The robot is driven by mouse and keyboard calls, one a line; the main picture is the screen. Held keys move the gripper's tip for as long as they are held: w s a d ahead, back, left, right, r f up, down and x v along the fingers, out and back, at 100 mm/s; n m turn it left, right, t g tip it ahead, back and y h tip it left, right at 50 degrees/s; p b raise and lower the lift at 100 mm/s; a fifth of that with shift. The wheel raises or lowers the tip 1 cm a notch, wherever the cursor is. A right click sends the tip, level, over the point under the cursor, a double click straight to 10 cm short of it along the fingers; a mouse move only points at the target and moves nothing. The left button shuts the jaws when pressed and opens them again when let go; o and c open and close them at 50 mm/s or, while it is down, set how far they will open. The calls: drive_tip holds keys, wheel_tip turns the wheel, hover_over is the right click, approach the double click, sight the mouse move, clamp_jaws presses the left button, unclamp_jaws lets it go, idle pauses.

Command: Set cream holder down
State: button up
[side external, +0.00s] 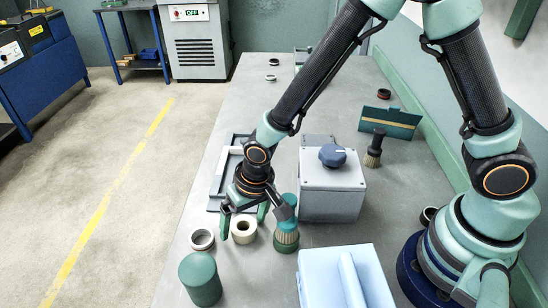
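The cream holder (243,230) is a thick cream ring with a dark hole, at or very near the grey tabletop at the front left. My gripper (244,222) points down over it, with one teal finger on the holder's left side and the other on its right. The fingers lie very close to the ring's sides. I cannot tell whether they touch it or whether a small gap remains. The holder's underside is hidden, so contact with the table is unclear.
A green-handled brush (287,238) stands close on the right. Behind are a grey box with a blue knob (333,182) and a dark-framed tray (215,190). A pale blue block (325,280) sits front right.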

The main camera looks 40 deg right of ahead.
sight(255, 227)
drive_tip(key=v, duration=1.2)
drive_tip(key=s+d+r+t, duration=0.1)
drive_tip(key=s+d+r, duration=0.1)
drive_tip(key=d+r, duration=0.4)
drive_tip(key=s+d+r+n+t+h, duration=0.1)
drive_tip(key=d+r, duration=0.5)
drive_tip(key=d, duration=0.7)
drive_tip(key=shift+s+d+r+t, duration=0.25)
drive_tip(key=shift+s+d+t, duration=0.15)
drive_tip(key=shift+s+t, duration=0.3)
